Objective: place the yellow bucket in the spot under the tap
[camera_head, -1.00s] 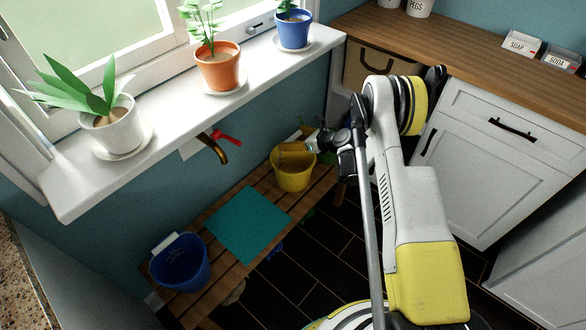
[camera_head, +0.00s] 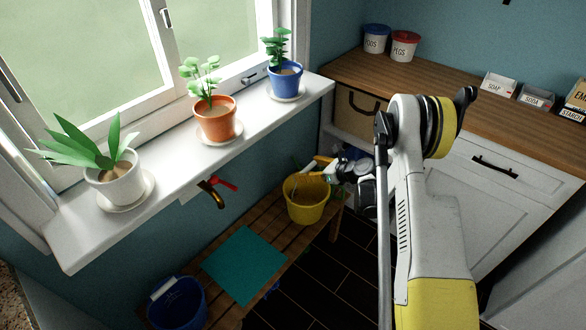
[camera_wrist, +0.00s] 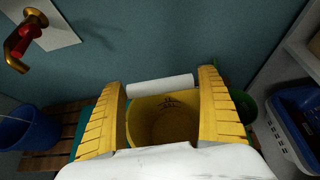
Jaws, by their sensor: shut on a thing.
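The yellow bucket (camera_head: 306,208) is at the far right end of the slatted wooden bench. Whether its base touches the slats I cannot tell. My gripper (camera_head: 326,168) is at its upper right side, shut on the bucket's white handle grip. A teal square mat (camera_head: 245,265) lies on the bench, beneath and in front of the tap.
A blue bucket (camera_head: 178,305) stands on the bench left of the mat. The white windowsill (camera_head: 180,168) with several potted plants overhangs the bench. A wooden counter with white cabinets (camera_head: 500,185) stands to the right. The mat is bare.

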